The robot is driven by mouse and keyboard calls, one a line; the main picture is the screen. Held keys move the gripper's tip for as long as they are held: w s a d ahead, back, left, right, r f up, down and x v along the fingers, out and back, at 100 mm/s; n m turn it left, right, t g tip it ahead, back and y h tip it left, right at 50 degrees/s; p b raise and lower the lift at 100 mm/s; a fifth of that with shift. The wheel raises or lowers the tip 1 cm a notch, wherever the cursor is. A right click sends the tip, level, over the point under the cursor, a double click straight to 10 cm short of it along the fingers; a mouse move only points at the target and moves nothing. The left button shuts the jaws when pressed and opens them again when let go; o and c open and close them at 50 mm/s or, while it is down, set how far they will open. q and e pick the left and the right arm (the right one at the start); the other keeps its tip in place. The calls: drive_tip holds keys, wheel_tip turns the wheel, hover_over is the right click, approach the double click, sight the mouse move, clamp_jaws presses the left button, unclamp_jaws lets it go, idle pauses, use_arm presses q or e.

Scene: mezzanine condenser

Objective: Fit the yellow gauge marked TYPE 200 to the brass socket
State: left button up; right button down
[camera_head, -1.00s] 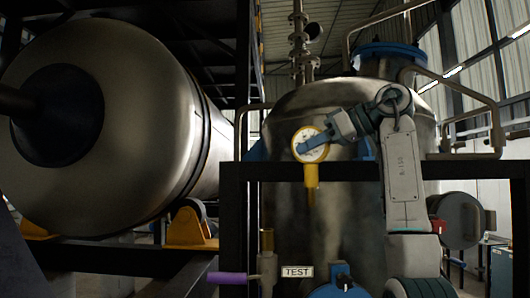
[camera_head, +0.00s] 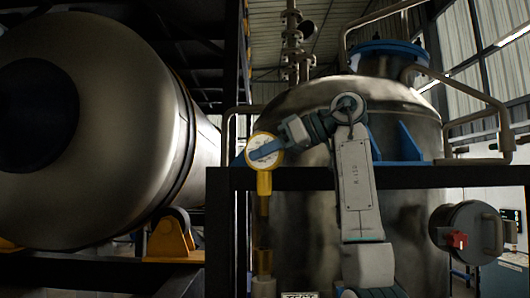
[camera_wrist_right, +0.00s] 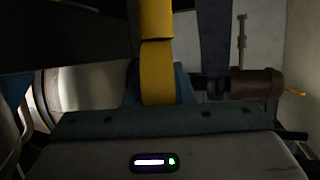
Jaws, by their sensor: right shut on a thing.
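The yellow-rimmed gauge (camera_head: 264,163) has a white dial, partly covered by a blue finger; its marking is too small to read. My right gripper (camera_head: 265,149) is shut on it, and the gauge is held upright with its yellow stem pointing down. In the right wrist view the yellow stem (camera_wrist_right: 157,72) hangs between the blue fingers. The brass socket (camera_head: 263,262) stands low in the head view, almost straight below the stem. A gap seems to separate them, but I cannot judge their depth alignment. My left gripper is out of view.
A black frame beam (camera_head: 400,177) crosses in front of the upright steel tank (camera_head: 330,225). A large horizontal drum (camera_head: 110,130) fills the left. A round grey housing with a red part (camera_head: 473,232) is at right. The TEST plate (camera_head: 299,295) is cut off below.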

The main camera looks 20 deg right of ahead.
sight(264, 182)
drive_tip(key=f, duration=0.1)
drive_tip(key=w+f+b, duration=0.1)
drive_tip(key=f+b, duration=0.1)
drive_tip(key=shift+w+d+f, duration=0.15)
drive_tip(key=shift+w+f, duration=0.1)
drive_tip(key=shift+w, duration=0.1)
drive_tip(key=shift+s+f+b, duration=0.25)
drive_tip(key=shift+b, duration=0.15)
drive_tip(key=shift+s+f+b, duration=0.2)
drive_tip(key=shift+f+b, duration=0.5)
drive_tip(key=shift+f, duration=0.2)
drive_tip(key=shift+w+f, duration=0.15)
drive_tip(key=shift+f, duration=0.05)
drive_tip(key=shift+w, duration=0.1)
drive_tip(key=shift+s, duration=0.2)
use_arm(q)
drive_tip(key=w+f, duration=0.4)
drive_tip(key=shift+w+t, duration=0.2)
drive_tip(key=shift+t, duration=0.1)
use_arm(e)
drive_tip(key=shift+w, duration=0.1)
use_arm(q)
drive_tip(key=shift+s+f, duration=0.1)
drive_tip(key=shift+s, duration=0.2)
